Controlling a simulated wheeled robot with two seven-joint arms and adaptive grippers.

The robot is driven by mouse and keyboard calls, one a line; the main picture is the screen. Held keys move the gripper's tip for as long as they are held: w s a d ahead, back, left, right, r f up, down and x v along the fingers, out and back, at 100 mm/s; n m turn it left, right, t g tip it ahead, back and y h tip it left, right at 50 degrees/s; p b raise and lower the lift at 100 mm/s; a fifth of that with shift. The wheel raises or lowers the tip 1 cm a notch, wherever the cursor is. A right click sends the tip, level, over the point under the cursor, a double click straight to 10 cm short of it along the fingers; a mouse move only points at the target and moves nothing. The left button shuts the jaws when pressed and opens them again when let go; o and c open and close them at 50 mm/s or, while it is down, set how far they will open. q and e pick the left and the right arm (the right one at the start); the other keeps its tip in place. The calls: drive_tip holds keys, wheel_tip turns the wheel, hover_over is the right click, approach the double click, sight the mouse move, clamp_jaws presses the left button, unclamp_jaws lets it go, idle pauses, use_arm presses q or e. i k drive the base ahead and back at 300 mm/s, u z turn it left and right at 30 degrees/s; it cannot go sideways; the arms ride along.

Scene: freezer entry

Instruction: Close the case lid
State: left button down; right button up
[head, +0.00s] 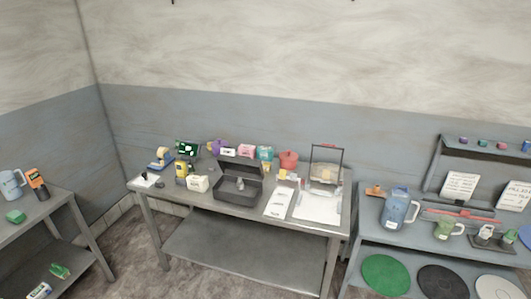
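A dark grey case (237,190) stands on the middle metal table, in the centre of the head view. Its lid (240,165) is raised at the back, so the case is open. A small light-coloured item (240,184) shows inside it. Some coloured items stand behind the lid and are partly hidden. Neither of my grippers shows in the head view, and the table is some distance away.
The middle table (300,222) also carries a red pot (288,159), a white paper (279,202), a clear-lidded box (318,205) and a yellow item (181,170). A side table (40,207) stands left, a shelf unit (410,240) right. Floor shows between the left and middle tables.

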sight(236, 165)
drive_tip(key=z, duration=0.8)
drive_tip(key=i, duration=1.1)
drive_tip(key=u, duration=0.2)
